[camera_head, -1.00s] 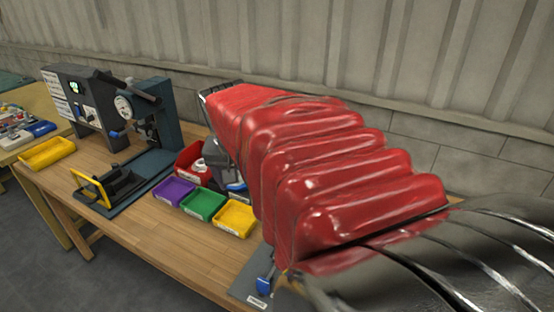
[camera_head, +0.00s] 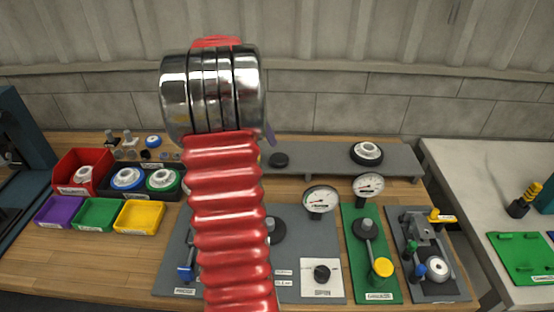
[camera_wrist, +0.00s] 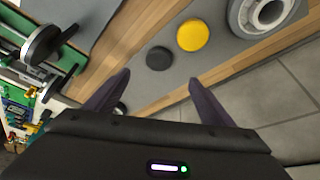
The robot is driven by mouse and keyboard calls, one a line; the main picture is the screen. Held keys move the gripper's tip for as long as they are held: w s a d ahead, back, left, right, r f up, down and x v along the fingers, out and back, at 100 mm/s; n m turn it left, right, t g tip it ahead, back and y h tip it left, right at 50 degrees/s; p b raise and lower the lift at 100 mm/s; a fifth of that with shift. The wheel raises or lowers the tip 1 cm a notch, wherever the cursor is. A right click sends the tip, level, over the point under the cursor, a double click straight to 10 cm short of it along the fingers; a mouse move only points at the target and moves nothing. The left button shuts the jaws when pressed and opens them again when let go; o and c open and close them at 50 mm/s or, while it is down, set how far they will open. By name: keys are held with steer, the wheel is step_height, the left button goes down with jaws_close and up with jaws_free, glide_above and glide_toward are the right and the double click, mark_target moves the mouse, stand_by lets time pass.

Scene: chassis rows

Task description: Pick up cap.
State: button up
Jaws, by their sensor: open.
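I cannot tell for sure which piece is the cap. A yellow round disc (camera_wrist: 194,35) and a smaller black disc (camera_wrist: 159,58) lie side by side on a grey shelf (camera_wrist: 205,65) in the wrist view. In the head view the black disc (camera_head: 278,160) shows on the shelf, and the yellow disc is almost wholly hidden by my arm. My gripper (camera_wrist: 158,84) is open and empty. Its two dark fingers are apart, with the black disc beyond the gap between their tips. In the head view my arm hides most of the gripper.
A white-hubbed wheel (camera_head: 366,153) stands on the shelf's right. Red (camera_head: 82,172), purple (camera_head: 59,211), green (camera_head: 95,214) and yellow (camera_head: 139,217) bins sit left. A green board (camera_head: 370,240) with a yellow knob (camera_head: 382,267) and gauges are in front. The wall is close behind.

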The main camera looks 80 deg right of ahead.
steer(key=shift+s+d+f, duration=0.1)
steer(key=shift+s+d, duration=0.1)
glide_above(278, 158)
steer(key=w+a, duration=0.2)
step_height(278, 158, down, 8)
steer(key=shift+s+d+r, duration=0.1)
steer(key=shift+d, duration=0.05)
steer(key=shift+x, duration=2.7)
steer(key=shift+c, duration=0.6)
steer(key=c, duration=1)
